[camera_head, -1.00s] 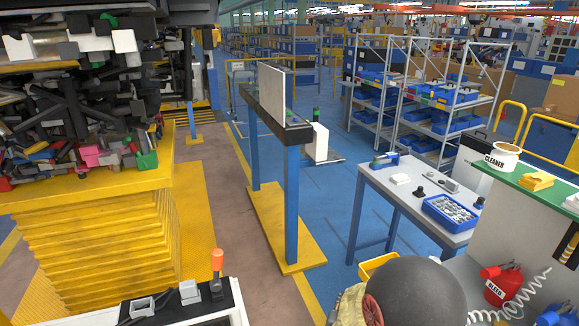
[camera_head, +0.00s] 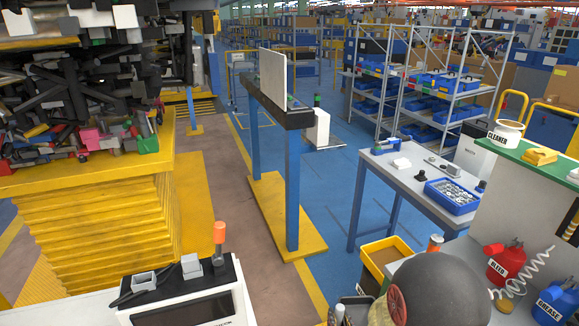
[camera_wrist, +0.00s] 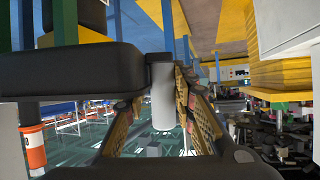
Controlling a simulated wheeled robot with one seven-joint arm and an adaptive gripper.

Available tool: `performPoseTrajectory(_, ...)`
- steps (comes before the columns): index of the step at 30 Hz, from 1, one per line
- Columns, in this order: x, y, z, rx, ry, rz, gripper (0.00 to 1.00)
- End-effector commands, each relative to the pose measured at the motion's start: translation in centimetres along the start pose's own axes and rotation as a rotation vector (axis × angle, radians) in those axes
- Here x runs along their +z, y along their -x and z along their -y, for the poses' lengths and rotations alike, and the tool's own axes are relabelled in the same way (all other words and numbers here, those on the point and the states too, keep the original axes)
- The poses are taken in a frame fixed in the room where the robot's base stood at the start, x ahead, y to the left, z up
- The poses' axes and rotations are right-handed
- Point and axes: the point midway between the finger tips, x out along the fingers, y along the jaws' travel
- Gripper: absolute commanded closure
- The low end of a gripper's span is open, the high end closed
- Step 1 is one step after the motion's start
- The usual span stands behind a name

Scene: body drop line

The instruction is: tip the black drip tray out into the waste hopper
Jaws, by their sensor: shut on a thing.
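In the wrist view, my gripper (camera_wrist: 160,125) has its two gold-padded fingers on either side of a pale rounded grip and is shut on it. This grip joins a broad dark slab that appears to be the black drip tray (camera_wrist: 75,75), across the upper left. The tray's inside and contents are hidden. In the head view neither gripper nor tray can be made out. A yellow open-topped bin (camera_head: 374,268) with a brownish inside stands at lower right; I cannot tell whether it is the waste hopper.
A yellow lift table (camera_head: 95,225) piled with dark scrap stands left. A white-and-black cabinet (camera_head: 185,290) is in front. A blue-legged stand (camera_head: 290,190) is in the middle. A grey table (camera_head: 425,180) and a bench with red and blue cans (camera_head: 505,265) are right.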

Motion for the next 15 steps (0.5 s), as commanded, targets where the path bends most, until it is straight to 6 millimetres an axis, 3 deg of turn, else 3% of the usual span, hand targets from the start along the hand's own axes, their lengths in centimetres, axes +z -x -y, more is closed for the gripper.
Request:
performPoseTrajectory(1,2.0,-0.2,-0.8,-0.001,0.0,-0.001,1.0)
performPoseTrajectory(4,3.5,-0.1,-2.2,0.014,-0.007,-0.005,1.0)
performPoseTrajectory(9,4.0,-0.3,-3.6,0.039,-0.019,-0.008,1.0)
performPoseTrajectory(15,3.9,-0.3,-3.8,0.043,-0.021,-0.008,1.0)
